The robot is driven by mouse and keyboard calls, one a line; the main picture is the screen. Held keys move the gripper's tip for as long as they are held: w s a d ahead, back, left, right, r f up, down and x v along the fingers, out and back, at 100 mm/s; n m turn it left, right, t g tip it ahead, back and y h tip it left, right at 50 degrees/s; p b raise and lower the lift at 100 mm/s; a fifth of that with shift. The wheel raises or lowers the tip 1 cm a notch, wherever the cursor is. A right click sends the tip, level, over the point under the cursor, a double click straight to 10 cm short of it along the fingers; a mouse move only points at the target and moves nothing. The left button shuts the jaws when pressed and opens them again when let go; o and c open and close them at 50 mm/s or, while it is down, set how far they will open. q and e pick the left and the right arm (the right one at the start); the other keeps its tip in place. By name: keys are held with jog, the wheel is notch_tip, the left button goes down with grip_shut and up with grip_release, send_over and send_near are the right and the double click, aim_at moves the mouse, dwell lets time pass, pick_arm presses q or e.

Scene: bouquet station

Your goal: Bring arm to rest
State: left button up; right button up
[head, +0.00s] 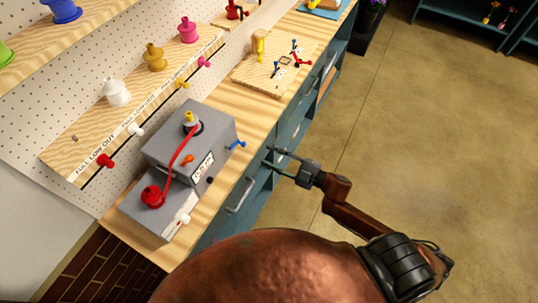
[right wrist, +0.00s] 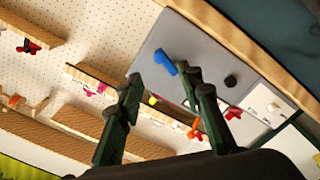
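My right gripper (head: 267,155) hangs in the air just off the front edge of the wooden workbench (head: 126,242), beside the grey stepped box. Its two fingers are apart with nothing between them. The right wrist view also shows the open right gripper (right wrist: 168,82), with the grey box behind its fingers. My right arm (head: 352,217) reaches up from the lower right over the floor. My left gripper and arm are not in the head view.
The grey box (head: 158,151) carries a red hose (head: 182,152) and a blue knob (head: 237,145). A shelf of coloured spools (head: 155,57) runs behind it. A wooden board (head: 262,80) with small parts lies farther along. Open floor (head: 420,130) spreads to the right.

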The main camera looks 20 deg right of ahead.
dwell(0.3)
jog(key=d+f+m+h, duration=0.3)
jog(key=d+f, duration=0.3)
jog(key=f, duration=0.5)
jog(key=d+f+m+h, duration=0.35)
jog(key=d+f, duration=0.25)
jog(key=f, duration=0.4)
jog(key=s+d+f+m+g+h, duration=0.2)
jog(key=s+d+f, duration=0.15)
jog(key=f, duration=0.45)
jog(key=s+d+f+m+g+h, duration=0.15)
jog(key=s+f, duration=0.25)
jog(key=f, duration=0.4)
jog(key=s+a+f+m+g+h, duration=0.15)
jog(key=s+f+g, duration=0.25)
jog(key=s+f, duration=0.85)
jog(key=s+a+f+m+g, duration=0.1)
jog(key=s+f+m+g, duration=0.2)
jog(key=s+f, duration=0.95)
jog(key=s+a+m+g, duration=0.1)
jog(key=s+a, duration=0.3)
jog(key=s, duration=1)
jog(key=shift+f+g, duration=0.45)
jog(key=shift+g, duration=0.4)
jog(key=shift+s, duration=0.1)
jog(key=shift+c, duration=0.6)
